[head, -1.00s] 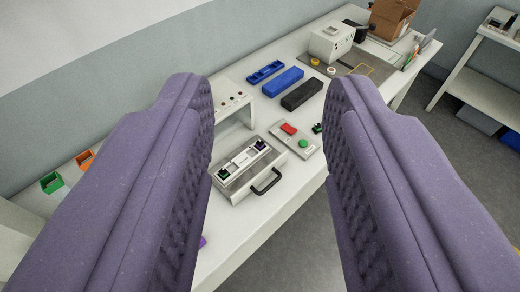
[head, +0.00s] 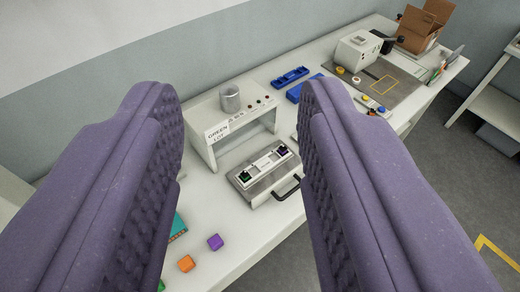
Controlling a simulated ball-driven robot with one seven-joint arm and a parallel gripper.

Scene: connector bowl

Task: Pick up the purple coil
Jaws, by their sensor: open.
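My gripper (head: 240,100) is open and empty, its two padded purple fingers spread wide above the bench. A small purple block (head: 215,242) lies on the bench at lower middle, between the fingers in the picture and well below them. A dark purple piece (head: 282,151) also sits at the right end of a pale fixture, with a dark green piece (head: 245,176) at its left end. I cannot tell from their shapes which purple item is the coil.
An orange block (head: 186,263) and a teal item (head: 177,227) lie left of the purple block. A white stand (head: 204,136) bears a grey cylinder (head: 230,98). The fixture's drawer (head: 262,187) has a black handle. Blue trays (head: 291,77) and a cardboard box (head: 420,28) stand farther back.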

